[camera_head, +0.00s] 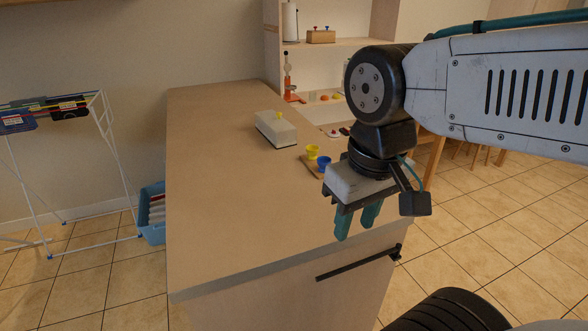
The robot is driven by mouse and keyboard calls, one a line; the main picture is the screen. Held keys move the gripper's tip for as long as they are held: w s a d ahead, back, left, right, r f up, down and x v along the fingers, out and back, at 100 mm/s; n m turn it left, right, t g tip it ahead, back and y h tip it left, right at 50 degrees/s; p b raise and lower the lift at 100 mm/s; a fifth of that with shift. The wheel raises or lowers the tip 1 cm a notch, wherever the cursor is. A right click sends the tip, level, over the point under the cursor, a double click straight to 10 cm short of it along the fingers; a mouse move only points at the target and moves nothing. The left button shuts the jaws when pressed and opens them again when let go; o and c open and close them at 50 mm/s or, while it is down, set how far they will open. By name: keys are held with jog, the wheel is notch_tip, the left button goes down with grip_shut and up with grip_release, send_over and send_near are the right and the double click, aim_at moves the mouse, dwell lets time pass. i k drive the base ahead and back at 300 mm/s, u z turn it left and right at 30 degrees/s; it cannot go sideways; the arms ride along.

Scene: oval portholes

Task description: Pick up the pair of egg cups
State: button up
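The pair of egg cups, one yellow (312,151) and one blue (323,162), stands on a small wooden board (306,161) near the right edge of the counter. The blue cup is nearer to me and close to the yellow one. My gripper (356,226) points down over the near right part of the counter, in front of the egg cups and to their right in the picture. Its two teal fingers are apart with nothing between them. Part of the board's right side is hidden by my gripper.
A pale box with a yellow knob (277,129) stands on the counter (225,190) behind the cups. The counter's left and near parts are clear. A shelf unit (335,45) stands at the back. A drying rack (62,165) and blue basket (151,212) are on the left.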

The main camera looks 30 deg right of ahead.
aim_at(318, 160)
jog(key=u, duration=3.2)
jog(key=k, duration=2.35)
jog(key=z, duration=1.85)
jog(key=i, duration=0.5)
jog(key=z, duration=0.1)
